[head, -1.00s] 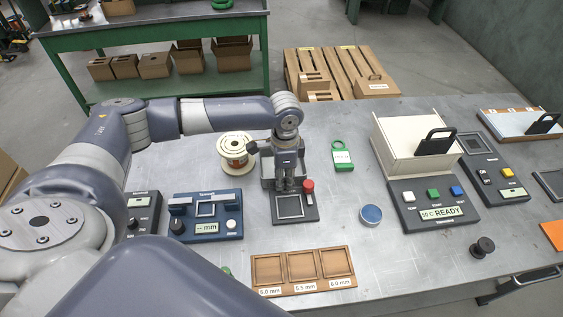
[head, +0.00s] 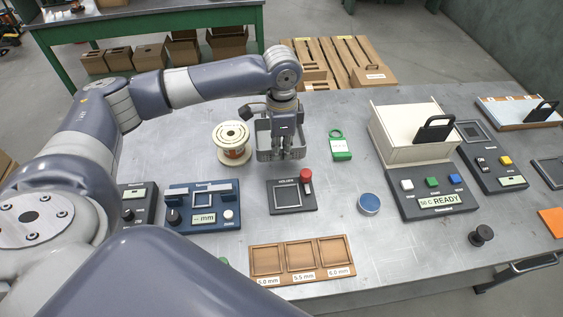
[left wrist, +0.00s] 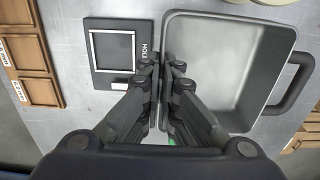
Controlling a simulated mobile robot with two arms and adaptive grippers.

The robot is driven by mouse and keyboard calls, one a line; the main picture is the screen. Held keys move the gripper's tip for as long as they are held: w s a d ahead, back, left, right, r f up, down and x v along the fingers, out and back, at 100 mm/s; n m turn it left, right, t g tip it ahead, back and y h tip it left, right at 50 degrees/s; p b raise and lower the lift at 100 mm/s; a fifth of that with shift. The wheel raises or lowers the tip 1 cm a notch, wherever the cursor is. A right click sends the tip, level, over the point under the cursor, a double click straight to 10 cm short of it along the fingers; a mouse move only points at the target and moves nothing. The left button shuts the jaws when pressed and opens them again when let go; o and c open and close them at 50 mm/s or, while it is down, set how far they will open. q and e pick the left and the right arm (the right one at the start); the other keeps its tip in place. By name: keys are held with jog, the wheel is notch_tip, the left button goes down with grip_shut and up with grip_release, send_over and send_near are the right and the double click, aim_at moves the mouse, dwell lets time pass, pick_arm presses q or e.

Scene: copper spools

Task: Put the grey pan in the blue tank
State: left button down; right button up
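The grey pan (head: 264,146) is a rectangular open pan with a looped handle, behind the holder in the head view. My left gripper (head: 291,155) points down at the pan's near side. In the left wrist view, its fingertips (left wrist: 160,66) are close together on either side of the pan's wall, and the pan (left wrist: 218,70) looks empty. The pan appears raised a little above the table. I cannot clearly make out a blue tank; a box with pale blue sides and a black handle (head: 520,112) stands at the far right. My right gripper is out of view.
The black holder (head: 309,204) with a red knob is in front of the pan. A small blue tin (head: 369,204) lies between.

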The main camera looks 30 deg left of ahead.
pick_arm(q)
notch_tip(320, 180, up, 11)
jog(key=b, duration=0.1)
jog(key=s+d+f+n, duration=0.2)
jog(key=s+d+n, duration=0.1)
jog(key=s+n, duration=0.2)
jog(key=s+d+f+n, duration=0.3)
jog(key=s+d+n, duration=0.1)
jog(key=s, duration=0.3)
jog(key=shift+s+n, duration=0.25)
jog(key=shift+n, duration=0.55)
jog(key=shift+d+f, duration=0.1)
jog(key=shift+d, duration=0.05)
jog(key=shift+w, duration=0.1)
